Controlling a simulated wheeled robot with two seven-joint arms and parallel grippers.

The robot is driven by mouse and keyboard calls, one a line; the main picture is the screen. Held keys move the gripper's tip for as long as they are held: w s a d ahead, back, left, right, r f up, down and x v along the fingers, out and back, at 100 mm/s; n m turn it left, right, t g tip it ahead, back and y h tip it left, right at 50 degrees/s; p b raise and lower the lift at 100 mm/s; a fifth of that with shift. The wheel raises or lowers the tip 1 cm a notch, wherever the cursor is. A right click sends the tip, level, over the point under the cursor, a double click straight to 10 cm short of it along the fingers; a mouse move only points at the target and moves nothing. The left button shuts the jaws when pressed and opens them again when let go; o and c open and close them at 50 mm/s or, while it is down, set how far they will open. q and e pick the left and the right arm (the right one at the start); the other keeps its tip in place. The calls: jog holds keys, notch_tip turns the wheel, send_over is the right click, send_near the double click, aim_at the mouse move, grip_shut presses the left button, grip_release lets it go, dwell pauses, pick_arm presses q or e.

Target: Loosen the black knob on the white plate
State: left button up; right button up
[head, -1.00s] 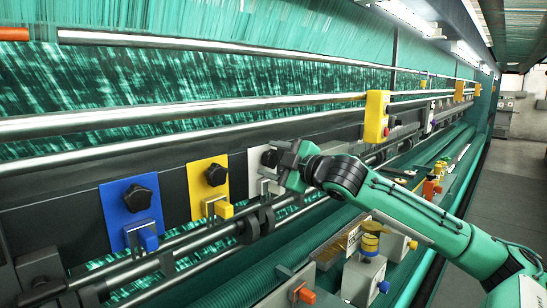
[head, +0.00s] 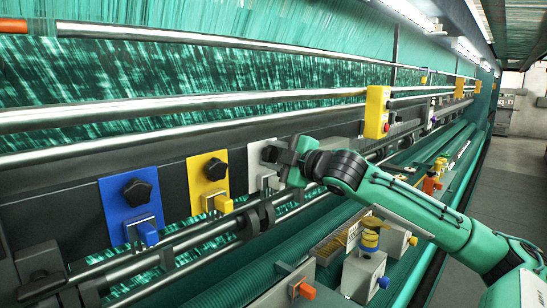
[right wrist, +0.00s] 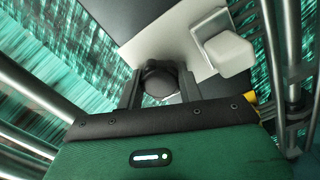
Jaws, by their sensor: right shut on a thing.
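The white plate (head: 256,166) stands on the machine's dark beam, to the right of the yellow and blue plates. In the head view its black knob (head: 269,154) is mostly hidden by my right gripper (head: 276,155). In the right wrist view the black knob (right wrist: 160,80) sits between the two fingers of my right gripper (right wrist: 160,86), which is shut on it. The white plate (right wrist: 165,38) lies behind it, with a pale block (right wrist: 229,53) beside the knob. My left gripper is not in view.
The blue plate (head: 117,217) and yellow plate (head: 196,185) carry similar black knobs to the left. A yellow box (head: 376,112) hangs on the rail to the right. Metal rails (head: 150,112) run above, and a grey block with a yellow knob (head: 362,273) stands below my arm.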

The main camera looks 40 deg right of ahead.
jog(key=n+b, duration=0.1)
jog(key=n, duration=0.3)
jog(key=shift+f, duration=0.1)
jog(key=shift+n+b, duration=1.1)
jog(key=shift+n, duration=1.6)
jog(key=o, duration=1)
jog(key=shift+s, duration=0.1)
